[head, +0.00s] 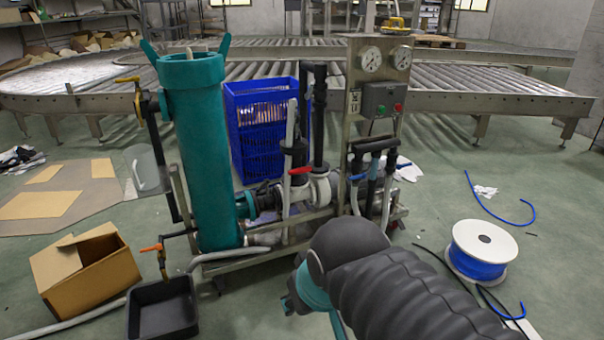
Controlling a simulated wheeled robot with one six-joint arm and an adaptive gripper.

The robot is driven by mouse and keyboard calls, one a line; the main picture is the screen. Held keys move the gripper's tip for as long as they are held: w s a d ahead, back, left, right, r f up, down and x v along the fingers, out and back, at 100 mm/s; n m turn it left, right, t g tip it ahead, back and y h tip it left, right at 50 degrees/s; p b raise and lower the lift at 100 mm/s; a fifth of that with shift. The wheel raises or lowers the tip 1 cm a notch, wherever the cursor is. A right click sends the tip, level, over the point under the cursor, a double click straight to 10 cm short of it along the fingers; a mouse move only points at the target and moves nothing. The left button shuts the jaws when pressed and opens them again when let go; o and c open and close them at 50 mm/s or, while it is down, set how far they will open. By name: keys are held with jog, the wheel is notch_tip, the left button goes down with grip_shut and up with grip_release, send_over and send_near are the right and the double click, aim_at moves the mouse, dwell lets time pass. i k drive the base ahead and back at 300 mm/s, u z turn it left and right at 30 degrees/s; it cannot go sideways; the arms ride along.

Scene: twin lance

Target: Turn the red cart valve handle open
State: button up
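The cart (290,238) stands in the middle of the head view, with a tall teal cylinder and grey and black pipes. A small red valve handle (300,171) sits on its middle piping, lying roughly level across the pipe. My gripper (290,302) is low in the view, below and in front of the red handle and well apart from it. My dark ribbed arm hides most of the gripper, so its fingers and anything between them cannot be made out.
A blue valve handle (358,177) and two orange handles (127,79) (152,248) are also on the cart. A blue crate (255,140) stands behind it. A cable spool (482,248) is at right; a black tub (161,306) and cardboard box (88,270) are at left.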

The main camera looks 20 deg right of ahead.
aim_at(301, 170)
jog(key=k, duration=0.6)
jog(key=z, duration=0.4)
jog(key=i, duration=1.6)
jog(key=u, duration=0.35)
